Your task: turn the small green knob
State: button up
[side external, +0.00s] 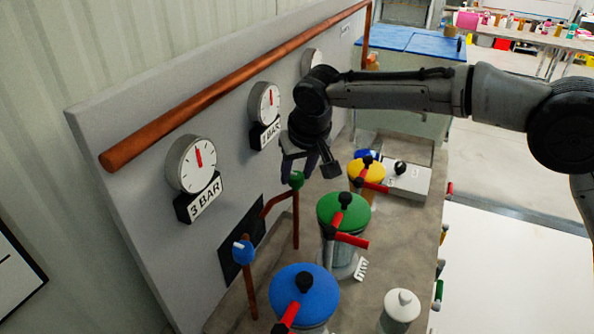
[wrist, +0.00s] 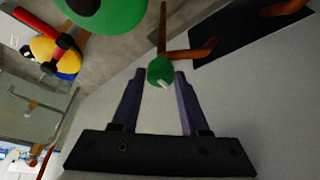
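The small green knob (side external: 296,180) sits on top of a thin copper pipe in front of the grey panel. In the wrist view the knob (wrist: 160,71) shows a white mark and lies between the tips of my two fingers, with a gap visible on each side. My gripper (side external: 298,168) points down just above the knob in the side view. In the wrist view its fingers (wrist: 157,80) are spread apart and hold nothing. The fingers partly overlap the top of the knob in the side view, so its exact height against them is unclear.
A large green-lidded pump (side external: 340,208) stands close to the right of the knob, with a blue-lidded pump (side external: 296,292) in front and a yellow-lidded one (side external: 368,166) behind. A small blue knob (side external: 243,250) on another pipe and gauges (side external: 192,164) are nearby.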

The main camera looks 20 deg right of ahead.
grip_shut()
jog(key=shift+m, duration=0.4)
jog(key=m+h, duration=0.1)
jog(key=m, duration=0.2)
jog(key=shift+a+m+h, duration=0.15)
jog(key=shift+m+h, duration=0.15)
jog(key=shift+h, duration=0.1)
jog(key=shift+w+a+m+g+h, duration=0.1)
jog(key=shift+m+g+h, duration=0.25)
jog(key=shift+m, duration=0.8)
jog(key=shift+m+g+h, duration=0.25)
jog(key=shift+m+h, duration=0.1)
jog(key=shift+m, duration=0.8)
jog(key=o, duration=0.5)
grip_release()
jog(key=shift+o, duration=0.2)
